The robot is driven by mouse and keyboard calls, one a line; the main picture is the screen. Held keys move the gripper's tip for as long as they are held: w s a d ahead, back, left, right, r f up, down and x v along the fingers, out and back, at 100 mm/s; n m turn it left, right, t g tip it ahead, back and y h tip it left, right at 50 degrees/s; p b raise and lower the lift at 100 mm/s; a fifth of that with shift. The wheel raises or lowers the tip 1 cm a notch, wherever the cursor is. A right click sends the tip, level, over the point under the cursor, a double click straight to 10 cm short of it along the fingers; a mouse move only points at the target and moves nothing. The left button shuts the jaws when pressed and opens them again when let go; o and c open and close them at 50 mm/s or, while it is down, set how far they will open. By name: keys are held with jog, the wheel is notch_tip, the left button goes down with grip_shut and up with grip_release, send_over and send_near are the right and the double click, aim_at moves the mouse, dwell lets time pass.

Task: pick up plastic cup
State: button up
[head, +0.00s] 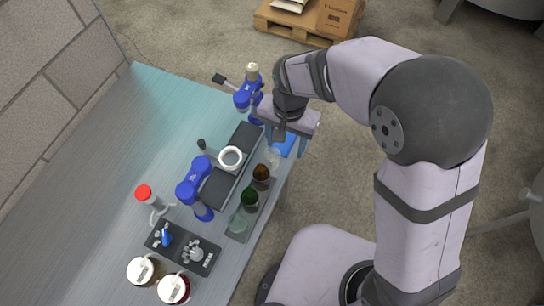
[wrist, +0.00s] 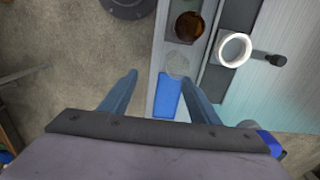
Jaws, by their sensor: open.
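A clear plastic-looking cup (head: 272,156) stands near the table's right edge, just beyond a brown vessel; its clear round rim also shows in the wrist view (wrist: 177,64). My gripper (head: 280,131) is above the table edge, pointing down, near the blue pad (head: 286,146) beside the cup. In the wrist view my gripper (wrist: 161,74) is open and empty, its fingers either side of the blue pad (wrist: 167,98), with the cup just beyond the fingertips. Another clear vessel (head: 238,222) stands at the near end of the same row.
A brown vessel (head: 261,172) and a green one (head: 249,196) stand in the row. A white ring (head: 230,158) sits on a dark base between blue devices (head: 196,186). Two lidded jars (head: 173,288) are at the near end. The table's far left is clear.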

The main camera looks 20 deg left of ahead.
aim_at(272, 157)
jog(key=shift+s+a+f+p, duration=0.25)
jog(key=shift+a+f+p, duration=0.25)
jog(key=shift+f, duration=0.65)
jog(key=shift+s+a+f+p, duration=0.2)
jog(key=shift+a+f+p, duration=0.35)
jog(key=shift+f, duration=0.6)
jog(key=shift+s+a+f+p, duration=0.25)
jog(key=shift+a+f+p, duration=0.25)
jog(key=shift+f, duration=1.15)
jog(key=c, duration=1.1)
jog(key=shift+c, duration=0.2)
